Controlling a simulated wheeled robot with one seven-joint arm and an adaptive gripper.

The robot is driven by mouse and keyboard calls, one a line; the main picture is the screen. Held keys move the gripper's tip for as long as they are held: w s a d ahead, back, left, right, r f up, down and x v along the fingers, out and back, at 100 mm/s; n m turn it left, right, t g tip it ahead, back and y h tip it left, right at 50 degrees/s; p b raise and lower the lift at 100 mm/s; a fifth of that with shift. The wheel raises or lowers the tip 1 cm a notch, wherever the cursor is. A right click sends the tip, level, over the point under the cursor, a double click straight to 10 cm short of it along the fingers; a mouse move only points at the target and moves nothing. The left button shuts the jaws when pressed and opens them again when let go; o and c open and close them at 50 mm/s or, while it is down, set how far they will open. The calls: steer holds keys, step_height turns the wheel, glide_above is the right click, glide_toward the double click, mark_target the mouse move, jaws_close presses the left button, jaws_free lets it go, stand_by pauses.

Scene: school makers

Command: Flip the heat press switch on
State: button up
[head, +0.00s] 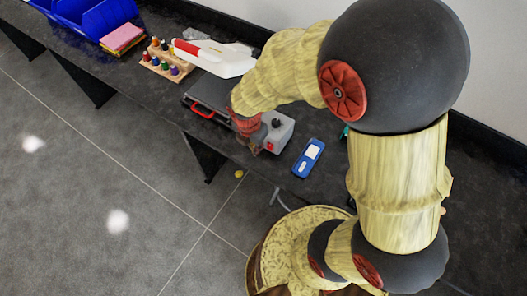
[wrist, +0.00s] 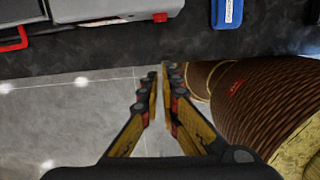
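The heat press (head: 205,93) lies on the dark bench in the head view, a flat dark plate with a red handle (head: 203,112) at its front. Its grey control box (head: 281,128) is at the right end, with a small red switch (head: 269,147) on the front face. The wrist view shows the box (wrist: 110,8) at the top and the red switch (wrist: 160,17). My gripper (wrist: 160,72) points at the bench's front edge, below and apart from the switch. Its fingertips are nearly together, with nothing between them. In the head view my arm partly covers the press.
A blue meter (head: 308,157) lies on the bench right of the box; it also shows in the wrist view (wrist: 227,12). A rack of small bottles (head: 166,60), a red-and-white item (head: 213,55), coloured sheets (head: 122,38) and blue bins (head: 95,17) stand left. The floor in front is open.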

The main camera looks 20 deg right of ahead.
mark_target(270, 147)
jaws_close()
steer(key=shift+f, duration=0.1)
steer(key=f+b, duration=0.1)
steer(key=f, duration=0.2)
steer(key=f+b, duration=0.1)
steer(key=f, duration=0.2)
steer(key=d+f+b, duration=0.1)
steer(key=f, duration=0.2)
steer(key=shift+w+f, duration=0.3)
steer(key=shift+f, duration=0.1)
steer(key=w+d, duration=0.1)
steer(key=w+d+b, duration=0.1)
steer(key=shift+d+f, duration=0.2)
steer(key=shift+d, duration=0.1)
steer(key=shift+w+d, duration=0.15)
steer(key=shift+d, duration=0.2)
